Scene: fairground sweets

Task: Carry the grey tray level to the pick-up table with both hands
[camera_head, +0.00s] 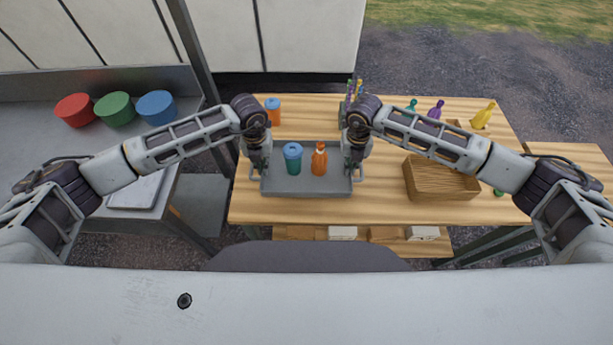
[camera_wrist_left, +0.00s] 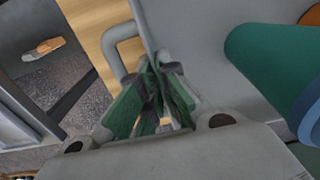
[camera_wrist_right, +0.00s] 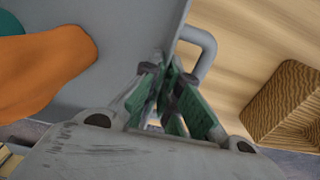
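The grey tray (camera_head: 300,187) is over the wooden table (camera_head: 400,212), in front of me, and looks level. I cannot tell whether it touches the tabletop. A green cup with a blue lid (camera_head: 293,164) and an orange bottle (camera_head: 319,164) stand upright in it. My left gripper (camera_wrist_left: 162,68) is closed over the tray's left side beside the looped handle. My right gripper (camera_wrist_right: 167,72) is closed the same way at the right side. The fingers partly hide the rim and handles. Which surface is the pick-up table is not clear.
An orange cup (camera_head: 273,115) stands behind the tray. A wooden box (camera_head: 437,186) is to its right, with teal, purple and yellow bottles (camera_head: 482,116) behind. Red, green and blue bowls (camera_head: 115,110) sit on a grey counter at left. Another wooden table (camera_head: 590,160) is at far right.

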